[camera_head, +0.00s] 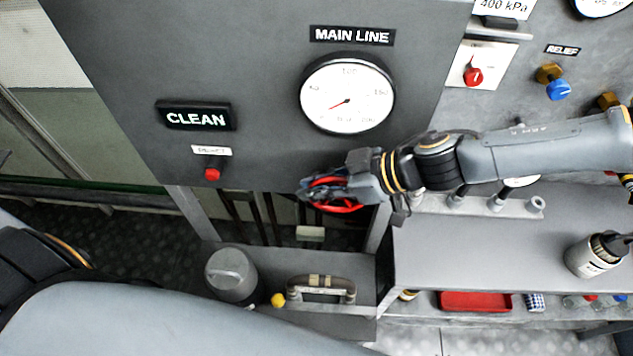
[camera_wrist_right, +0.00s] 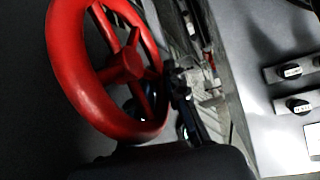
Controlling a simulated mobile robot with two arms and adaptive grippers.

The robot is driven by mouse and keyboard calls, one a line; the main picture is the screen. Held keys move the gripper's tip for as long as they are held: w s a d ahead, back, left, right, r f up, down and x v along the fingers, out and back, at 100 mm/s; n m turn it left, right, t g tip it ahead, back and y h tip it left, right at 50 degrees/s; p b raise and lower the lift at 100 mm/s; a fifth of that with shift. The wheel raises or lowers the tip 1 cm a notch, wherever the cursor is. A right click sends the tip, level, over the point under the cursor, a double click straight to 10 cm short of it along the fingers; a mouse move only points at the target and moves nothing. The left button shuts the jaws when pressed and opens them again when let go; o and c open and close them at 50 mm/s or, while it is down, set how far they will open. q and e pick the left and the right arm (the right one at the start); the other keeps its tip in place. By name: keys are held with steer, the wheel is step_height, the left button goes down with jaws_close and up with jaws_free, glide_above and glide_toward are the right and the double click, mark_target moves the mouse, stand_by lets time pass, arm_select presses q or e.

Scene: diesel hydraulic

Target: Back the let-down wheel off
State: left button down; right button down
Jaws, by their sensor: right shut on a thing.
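The red let-down wheel (camera_head: 335,207) is on the lower part of the grey panel, below the MAIN LINE gauge (camera_head: 347,94). My right gripper (camera_head: 322,190) comes in from the right and is shut on the wheel, hiding much of it in the head view. In the right wrist view the spoked red wheel (camera_wrist_right: 122,66) fills the upper left, with a dark finger (camera_wrist_right: 182,100) at its right rim. The gauge's red needle points to the lower left. My left gripper is not in view; a part of my left arm shows at the lower left.
A lit CLEAN sign (camera_head: 195,117) and a small red button (camera_head: 212,174) are on the panel. A grey canister (camera_head: 231,274) and a handled case (camera_head: 320,289) stand below. A shelf (camera_head: 470,250) with a red tray (camera_head: 475,301) under it lies right.

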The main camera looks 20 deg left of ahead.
stand_by(0.4)
steer(key=c, duration=1.3)
jaws_free()
steer(key=shift+c, duration=0.2)
steer(key=v, duration=1.2)
steer(key=shift+a, duration=0.1)
